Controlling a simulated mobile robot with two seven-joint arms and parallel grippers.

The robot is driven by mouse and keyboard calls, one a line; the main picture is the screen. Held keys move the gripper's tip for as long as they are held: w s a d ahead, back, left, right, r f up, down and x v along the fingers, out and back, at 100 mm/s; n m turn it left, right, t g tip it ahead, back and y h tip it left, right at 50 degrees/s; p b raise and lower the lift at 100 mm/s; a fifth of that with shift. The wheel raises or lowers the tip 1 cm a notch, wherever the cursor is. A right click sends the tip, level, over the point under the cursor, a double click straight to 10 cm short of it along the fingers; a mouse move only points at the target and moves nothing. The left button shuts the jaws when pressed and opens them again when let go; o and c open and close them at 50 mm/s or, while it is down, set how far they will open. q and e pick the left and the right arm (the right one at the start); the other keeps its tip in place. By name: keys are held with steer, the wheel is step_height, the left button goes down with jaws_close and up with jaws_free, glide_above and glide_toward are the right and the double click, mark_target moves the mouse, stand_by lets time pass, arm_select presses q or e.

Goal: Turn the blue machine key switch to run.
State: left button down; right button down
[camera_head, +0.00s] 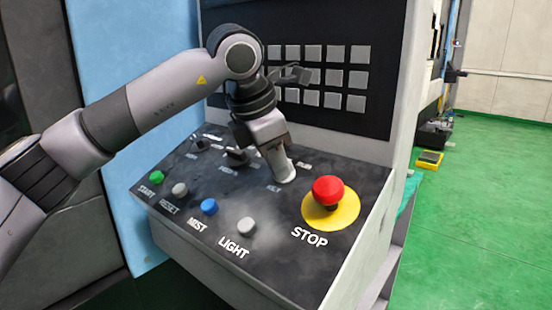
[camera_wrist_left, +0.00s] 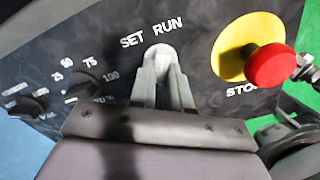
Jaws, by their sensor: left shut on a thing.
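The key switch (camera_wrist_left: 160,55) is a pale metal piece on the dark panel, with the words SET and RUN printed above it in the left wrist view. My left gripper (camera_wrist_left: 163,82) is shut on it, with a finger on either side. The key's exact angle is hard to tell, since the fingers cover most of it. In the head view my left gripper (camera_head: 281,167) points down at the back middle of the sloping panel, left of the red stop button, and hides most of the switch.
The red stop button (camera_head: 328,190) stands on a yellow disc to the right of the gripper. Black knobs (camera_wrist_left: 85,84) lie left. A keypad wall (camera_head: 330,75) rises behind.

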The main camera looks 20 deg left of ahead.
arm_select(q)
steer(key=shift+r, duration=0.1)
steer(key=c, duration=1.1)
jaws_free()
steer(key=v, duration=0.7)
steer(key=shift+s+b, duration=0.1)
steer(key=shift+b, duration=0.2)
